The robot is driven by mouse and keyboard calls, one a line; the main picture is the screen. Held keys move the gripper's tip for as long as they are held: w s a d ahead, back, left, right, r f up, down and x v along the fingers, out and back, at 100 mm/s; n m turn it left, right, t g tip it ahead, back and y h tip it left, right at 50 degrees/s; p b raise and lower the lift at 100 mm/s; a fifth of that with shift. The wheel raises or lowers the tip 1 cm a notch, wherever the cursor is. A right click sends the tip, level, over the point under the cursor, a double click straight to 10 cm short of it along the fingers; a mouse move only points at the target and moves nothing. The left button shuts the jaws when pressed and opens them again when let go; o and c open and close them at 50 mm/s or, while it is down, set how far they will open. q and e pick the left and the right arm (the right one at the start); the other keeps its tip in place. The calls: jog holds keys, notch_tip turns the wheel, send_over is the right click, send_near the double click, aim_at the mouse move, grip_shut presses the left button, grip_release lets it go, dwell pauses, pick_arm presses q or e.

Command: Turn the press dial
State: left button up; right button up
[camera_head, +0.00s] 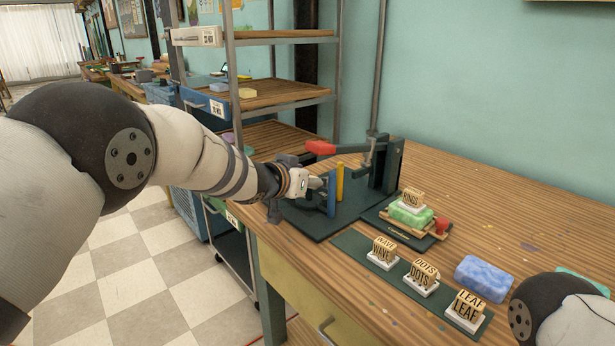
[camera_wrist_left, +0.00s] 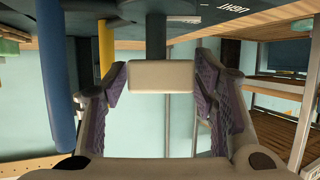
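The press (camera_head: 385,165) stands on a dark green base at the far end of the wooden bench. It has a red-handled lever (camera_head: 320,147), a yellow post (camera_head: 340,182) and a blue post (camera_head: 332,195). My left gripper (camera_head: 318,185) is at the press's left side, close to the blue post. In the left wrist view its fingers (camera_wrist_left: 160,95) are spread apart. A pale rectangular block (camera_wrist_left: 161,75) shows between the fingertips; I cannot tell whether they touch it. I cannot make out the dial clearly. My right gripper is out of view.
A tray (camera_head: 392,232) with a green soap and stamp sits right of the press. Wooden stamps (camera_head: 383,253) stand on a green strip in front. A blue soap (camera_head: 484,278) lies near my right arm. A shelf rack (camera_head: 280,93) rises behind my left arm.

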pick_arm(q)
jog(key=shift+r, duration=0.15)
jog(key=shift+s+a+r, duration=0.15)
jog(key=shift+s+a, duration=0.05)
jog(key=shift+s, duration=0.15)
jog(key=v, duration=1.1)
jog(key=shift+s, duration=0.1)
